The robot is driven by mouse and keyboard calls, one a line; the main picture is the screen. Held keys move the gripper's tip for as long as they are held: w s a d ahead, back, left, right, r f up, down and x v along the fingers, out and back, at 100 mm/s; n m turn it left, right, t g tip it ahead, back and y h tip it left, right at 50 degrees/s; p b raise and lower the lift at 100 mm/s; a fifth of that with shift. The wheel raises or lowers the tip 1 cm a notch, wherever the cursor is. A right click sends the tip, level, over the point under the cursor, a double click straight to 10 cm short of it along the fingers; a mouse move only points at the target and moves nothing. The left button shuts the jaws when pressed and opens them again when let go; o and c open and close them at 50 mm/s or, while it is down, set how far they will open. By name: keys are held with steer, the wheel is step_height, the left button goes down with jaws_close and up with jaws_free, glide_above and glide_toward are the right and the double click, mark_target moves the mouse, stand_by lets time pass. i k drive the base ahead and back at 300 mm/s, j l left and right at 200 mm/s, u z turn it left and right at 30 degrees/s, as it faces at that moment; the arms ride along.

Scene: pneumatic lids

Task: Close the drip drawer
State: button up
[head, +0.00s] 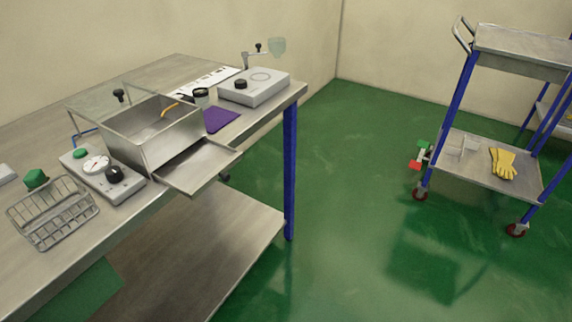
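The drip drawer (201,166) is a shallow metal tray. It sticks out from the low front side of a square steel box (153,134) on the workbench and hangs partly past the bench's front edge. It looks empty. The box has an open top, with a clear lid (117,99) raised at its back left and an orange curved piece (170,110) inside. My gripper is not in view.
A control box (97,165) with a gauge and a wire rack (52,212) stand left of the steel box. A purple cloth (220,119) and a white-topped device (254,87) are right. A blue-legged cart (488,170) holds yellow gloves (503,163). The green floor between is clear.

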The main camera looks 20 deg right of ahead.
mark_target(192, 170)
steer(key=j+z, duration=0.25)
steer(key=z, duration=0.15)
steer(key=j+z, duration=0.25)
steer(key=z, duration=0.15)
steer(key=j, duration=0.6)
steer(key=i+j, duration=0.25)
steer(key=i, duration=0.25)
